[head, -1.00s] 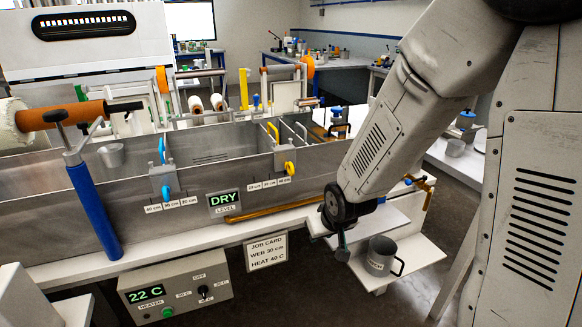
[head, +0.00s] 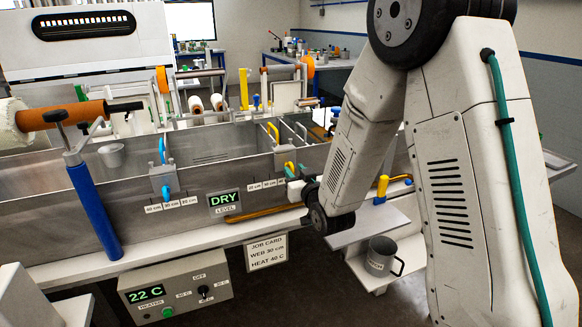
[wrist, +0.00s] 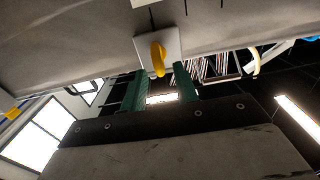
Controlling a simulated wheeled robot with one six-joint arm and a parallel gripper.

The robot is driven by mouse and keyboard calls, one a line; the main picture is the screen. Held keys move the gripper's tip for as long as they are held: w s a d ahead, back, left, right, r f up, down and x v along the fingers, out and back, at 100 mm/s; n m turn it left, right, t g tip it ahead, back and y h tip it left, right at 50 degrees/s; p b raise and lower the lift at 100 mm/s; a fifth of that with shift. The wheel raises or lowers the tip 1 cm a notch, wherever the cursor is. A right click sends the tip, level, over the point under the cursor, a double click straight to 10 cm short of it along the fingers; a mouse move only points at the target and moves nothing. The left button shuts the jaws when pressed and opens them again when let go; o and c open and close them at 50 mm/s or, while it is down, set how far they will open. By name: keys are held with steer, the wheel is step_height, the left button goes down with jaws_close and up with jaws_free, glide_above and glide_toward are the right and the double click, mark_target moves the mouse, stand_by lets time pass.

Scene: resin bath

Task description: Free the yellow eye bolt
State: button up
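The yellow eye bolt (head: 289,167) sits on a grey bracket plate at the right part of the steel bath's front wall. In the wrist view the eye bolt (wrist: 158,58) stands out from its pale plate (wrist: 174,44), just ahead of the gap between my green fingers. My gripper (wrist: 162,72) is open and empty, with its fingers apart on either side of the bolt's line. I cannot tell whether the tips overlap the bolt. In the head view my wrist partly covers the area right of the bolt.
A blue eye bolt (head: 166,191) is on another bracket to the left. A brass rod (head: 262,212) lies along the ledge below. A grey mug (head: 381,257) stands on a low shelf at right. A heater box (head: 174,293) and job card (head: 266,251) hang in front.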

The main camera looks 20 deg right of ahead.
mark_target(293, 170)
steer(key=shift+w+a, duration=0.15)
steer(key=shift+w, duration=1.75)
jaws_close()
steer(key=shift+n, duration=0.3)
steer(key=n, duration=0.5)
steer(key=shift+a+f, duration=0.1)
steer(key=shift+a, duration=0.2)
steer(key=n, duration=0.6)
steer(key=shift+a+f+n, duration=0.15)
steer(key=shift+f+n, duration=0.1)
steer(key=shift+n, duration=0.15)
